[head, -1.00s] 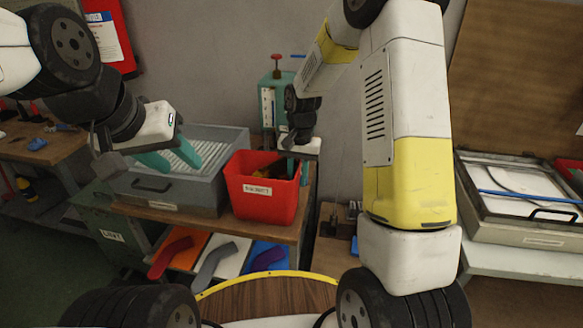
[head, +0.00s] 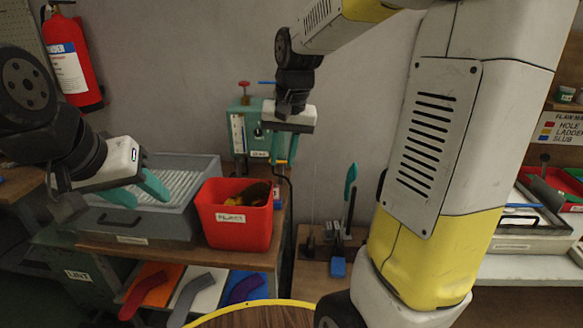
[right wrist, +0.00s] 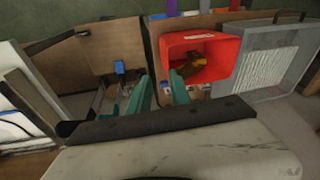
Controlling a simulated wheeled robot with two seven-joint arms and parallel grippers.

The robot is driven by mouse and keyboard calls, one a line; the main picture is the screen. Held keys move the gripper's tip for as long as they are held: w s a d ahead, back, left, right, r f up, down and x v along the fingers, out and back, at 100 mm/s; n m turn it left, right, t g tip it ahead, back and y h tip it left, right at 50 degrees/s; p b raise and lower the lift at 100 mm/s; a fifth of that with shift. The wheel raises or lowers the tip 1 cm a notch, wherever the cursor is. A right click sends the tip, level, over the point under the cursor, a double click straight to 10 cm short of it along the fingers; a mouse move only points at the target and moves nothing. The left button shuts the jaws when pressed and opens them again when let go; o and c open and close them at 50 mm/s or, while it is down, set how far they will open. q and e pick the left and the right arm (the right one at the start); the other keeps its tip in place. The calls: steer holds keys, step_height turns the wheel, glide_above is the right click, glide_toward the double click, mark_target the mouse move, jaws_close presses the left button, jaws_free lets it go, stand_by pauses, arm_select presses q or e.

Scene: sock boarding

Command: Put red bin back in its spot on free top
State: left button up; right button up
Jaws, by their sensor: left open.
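The red bin (head: 235,218) stands upright on the wooden bench top (head: 200,255), just right of a grey ribbed-top box (head: 135,222). It has a white label and holds dark and yellow items; it also shows in the right wrist view (right wrist: 200,58). My right gripper (head: 280,148) is above and to the right of the bin, apart from it. Its teal fingers (right wrist: 160,88) stand apart with nothing between them. My left gripper (head: 145,196) is open and empty over the front of the grey box.
A green machine (head: 245,130) stands behind the bin. Colored sock shapes (head: 195,292) lie on the shelf below. A lower wooden surface (head: 318,268) with small tools is to the right. A fire extinguisher (head: 72,60) hangs at back left.

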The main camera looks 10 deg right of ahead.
steer(key=s+d+r+n+t, duration=0.1)
steer(key=s+r+t, duration=0.1)
steer(key=s, duration=0.6)
steer(key=s+d+r+n+t+y, duration=0.1)
steer(key=s+r+t, duration=0.1)
steer(key=s, duration=0.6)
steer(key=shift+r+n, duration=0.2)
steer(key=shift+n, duration=0.2)
steer(key=shift+s, duration=0.1)
